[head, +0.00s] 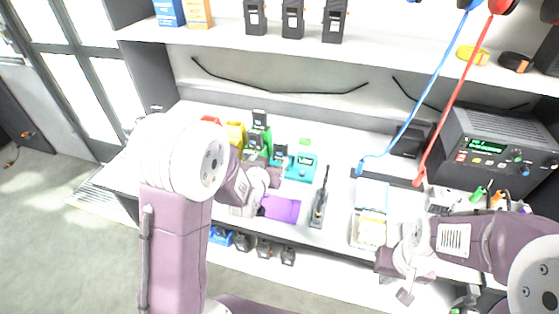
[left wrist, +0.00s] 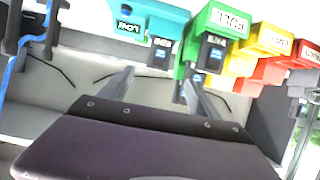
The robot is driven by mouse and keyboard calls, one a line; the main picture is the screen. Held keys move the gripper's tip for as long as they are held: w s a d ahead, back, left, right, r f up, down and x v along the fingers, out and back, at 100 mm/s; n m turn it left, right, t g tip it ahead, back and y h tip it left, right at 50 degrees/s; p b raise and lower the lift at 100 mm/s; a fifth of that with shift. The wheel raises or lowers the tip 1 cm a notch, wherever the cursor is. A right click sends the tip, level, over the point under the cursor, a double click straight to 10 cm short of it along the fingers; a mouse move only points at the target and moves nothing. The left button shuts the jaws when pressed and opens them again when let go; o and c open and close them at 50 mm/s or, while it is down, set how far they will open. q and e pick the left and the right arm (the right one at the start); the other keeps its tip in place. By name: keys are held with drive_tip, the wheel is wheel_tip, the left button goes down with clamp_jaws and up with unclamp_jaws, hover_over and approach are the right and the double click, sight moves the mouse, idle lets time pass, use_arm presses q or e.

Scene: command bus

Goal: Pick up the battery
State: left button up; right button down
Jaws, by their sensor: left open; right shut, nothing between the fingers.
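Several black batteries with small screens stand in coloured holders on the bench. In the head view, one battery (head: 259,118) stands at the green holder (head: 267,139) and another (head: 280,152) beside the teal holder (head: 302,167). In the left wrist view, a battery (left wrist: 211,54) hangs into view from the green holder and another (left wrist: 161,52) shows near the teal one. My left gripper (left wrist: 158,91) is open and empty, its fingers pointing toward these batteries. Its fingertips are hard to make out in the head view. My right gripper (head: 405,292) is shut and empty at the bench's front.
Yellow (head: 235,134) and red holders stand left of the green one. A grey power unit (head: 498,145) with blue and red cables stands at the right. A shelf (head: 300,42) overhangs the bench.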

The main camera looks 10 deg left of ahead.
sight(280, 148)
use_arm(q)
drive_tip(key=x, duration=0.8)
drive_tip(key=shift+w+d+r+p, duration=0.1)
drive_tip(key=shift+w+d+p, duration=0.1)
drive_tip(key=shift+p, duration=0.1)
drive_tip(key=shift+w, duration=0.3)
drive_tip(key=shift+s, duration=0.15)
drive_tip(key=c, duration=1.6)
drive_tip(key=shift+o, duration=0.2)
